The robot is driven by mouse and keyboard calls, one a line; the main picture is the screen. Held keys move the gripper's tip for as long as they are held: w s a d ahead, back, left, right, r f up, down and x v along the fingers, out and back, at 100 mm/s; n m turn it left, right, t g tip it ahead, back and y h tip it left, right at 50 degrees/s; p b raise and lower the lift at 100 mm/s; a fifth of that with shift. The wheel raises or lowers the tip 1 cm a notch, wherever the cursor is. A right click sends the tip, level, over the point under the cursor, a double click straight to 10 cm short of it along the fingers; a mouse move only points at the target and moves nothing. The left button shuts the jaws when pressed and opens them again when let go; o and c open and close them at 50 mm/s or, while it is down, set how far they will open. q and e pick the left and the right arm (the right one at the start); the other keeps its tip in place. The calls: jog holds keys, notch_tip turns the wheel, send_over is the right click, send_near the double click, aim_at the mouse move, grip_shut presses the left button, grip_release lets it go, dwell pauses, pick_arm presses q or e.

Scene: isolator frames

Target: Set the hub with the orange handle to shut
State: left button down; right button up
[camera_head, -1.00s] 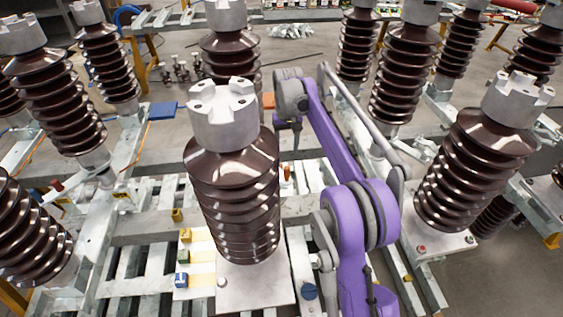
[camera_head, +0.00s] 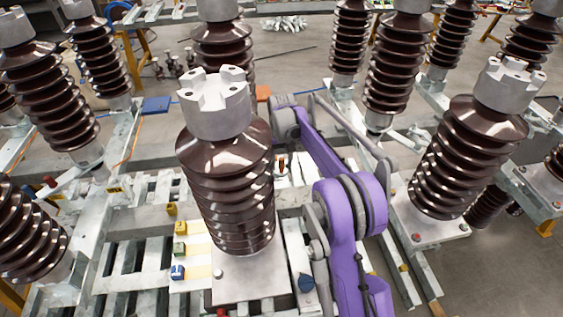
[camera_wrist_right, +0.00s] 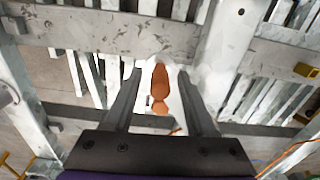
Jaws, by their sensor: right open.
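An orange handle (camera_wrist_right: 160,82) with a rounded, elongated grip shows in the right wrist view, on a pale mount. My right gripper (camera_wrist_right: 159,74) is open, with one dark finger on each side of the handle and a gap on both sides. In the head view a small orange-brown handle (camera_head: 281,164) shows just right of the central brown insulator. My purple right arm reaches past that insulator, and its gripper is hidden there. I cannot read the hub's setting. My left gripper is not in view.
The ribbed central insulator (camera_head: 225,180) stands close to my right arm, and another insulator (camera_head: 465,160) stands to its right. Galvanised beams and slats lie below. Yellow, green and blue blocks (camera_head: 178,272) sit at the lower left. A dark blue knob (camera_head: 306,283) is near the bottom.

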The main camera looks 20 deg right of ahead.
grip_shut()
dwell(1.3)
